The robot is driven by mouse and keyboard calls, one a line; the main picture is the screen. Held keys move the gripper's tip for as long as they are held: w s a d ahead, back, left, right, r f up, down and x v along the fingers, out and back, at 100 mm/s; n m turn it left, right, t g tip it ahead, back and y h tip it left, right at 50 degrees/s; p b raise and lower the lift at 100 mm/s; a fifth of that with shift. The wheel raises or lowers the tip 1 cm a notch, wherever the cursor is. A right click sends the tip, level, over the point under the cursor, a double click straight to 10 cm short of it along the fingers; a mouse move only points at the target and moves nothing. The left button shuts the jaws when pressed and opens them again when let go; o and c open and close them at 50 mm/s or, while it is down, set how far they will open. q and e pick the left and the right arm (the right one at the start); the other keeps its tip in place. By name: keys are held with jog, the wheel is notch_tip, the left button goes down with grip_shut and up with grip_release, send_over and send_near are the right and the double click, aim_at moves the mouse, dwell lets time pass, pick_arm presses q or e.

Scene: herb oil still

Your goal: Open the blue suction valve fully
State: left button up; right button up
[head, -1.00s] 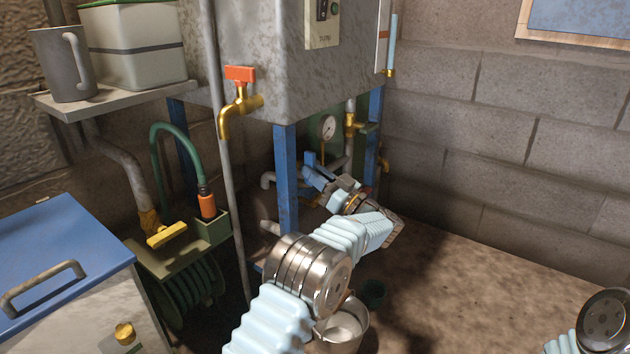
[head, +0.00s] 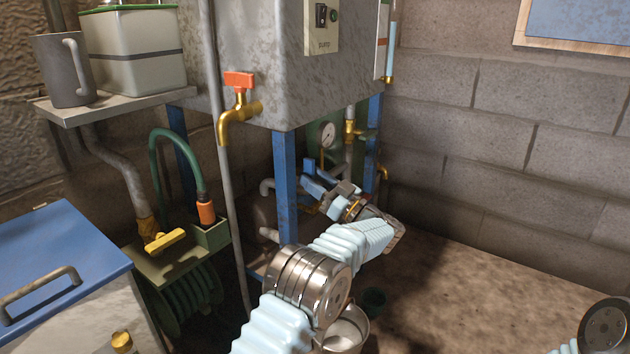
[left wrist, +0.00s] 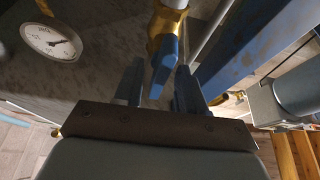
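The blue suction valve handle (left wrist: 165,66) shows in the left wrist view below its brass body (left wrist: 166,28). It lies between the fingers of my left gripper (left wrist: 160,88), close to the right one. The fingers are apart, with a gap beside the left finger; I cannot tell whether either touches the handle. In the head view my left gripper (head: 318,186) is under the tank, right of the front blue leg, with the blue handle (head: 309,165) at its tips. The valve body is mostly hidden there. My right gripper is out of view.
The tank's blue leg (head: 286,185) stands just left of my left gripper. A pressure gauge (head: 327,134) and a brass fitting (head: 350,131) are behind it. A metal bucket (head: 345,330) stands below my arm. The floor to the right is clear.

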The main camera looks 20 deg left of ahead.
pick_arm(q)
jog(key=shift+d, duration=0.1)
jog(key=v, duration=1.3)
jog(key=shift+s+d+f+p, duration=0.15)
jog(key=shift+d+f+p, duration=0.1)
jog(key=shift+p, duration=0.1)
jog(key=shift+a, duration=0.1)
